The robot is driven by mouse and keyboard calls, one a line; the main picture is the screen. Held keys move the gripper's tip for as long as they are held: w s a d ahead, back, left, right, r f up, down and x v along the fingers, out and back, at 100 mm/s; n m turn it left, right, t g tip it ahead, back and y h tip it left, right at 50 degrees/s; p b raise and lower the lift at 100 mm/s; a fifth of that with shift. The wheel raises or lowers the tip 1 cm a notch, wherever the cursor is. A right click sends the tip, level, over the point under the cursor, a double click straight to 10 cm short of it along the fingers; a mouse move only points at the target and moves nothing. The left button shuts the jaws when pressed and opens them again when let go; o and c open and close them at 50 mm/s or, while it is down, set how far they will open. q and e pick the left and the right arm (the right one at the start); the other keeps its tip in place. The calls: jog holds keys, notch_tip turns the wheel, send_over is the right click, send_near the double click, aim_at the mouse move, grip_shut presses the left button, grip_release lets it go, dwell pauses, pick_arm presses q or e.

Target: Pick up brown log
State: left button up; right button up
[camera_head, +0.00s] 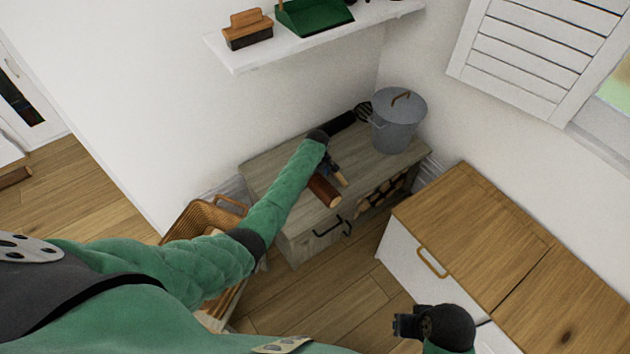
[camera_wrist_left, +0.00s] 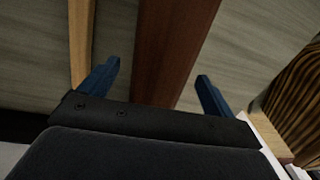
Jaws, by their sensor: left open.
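The brown log (camera_head: 323,190) lies on top of the grey wooden cabinet (camera_head: 268,172), with its pale cut end toward the front edge. My left gripper (camera_head: 333,168) is over the far part of the log and hides some of it. In the left wrist view the reddish-brown log (camera_wrist_left: 172,50) runs between the two spread blue fingers of my left gripper (camera_wrist_left: 157,88), with a gap on each side. The gripper is open. My right gripper (camera_head: 408,324) is low in the head view, away from the cabinet; its jaws are unclear.
A thin pale stick (camera_head: 341,178) lies beside the log. A grey lidded bucket (camera_head: 398,122) stands at the cabinet's back right. A wicker basket (camera_head: 205,218) is on the floor left of it. A wood-topped white unit (camera_head: 470,235) is right. A shelf (camera_head: 330,37) hangs above.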

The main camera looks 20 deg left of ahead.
pick_arm(q)
jog(key=shift+f, duration=0.75)
jog(key=shift+c, duration=0.4)
jog(key=c, duration=1.5)
jog(key=shift+r, duration=0.1)
jog(key=shift+c, duration=0.4)
jog(key=shift+r, duration=0.1)
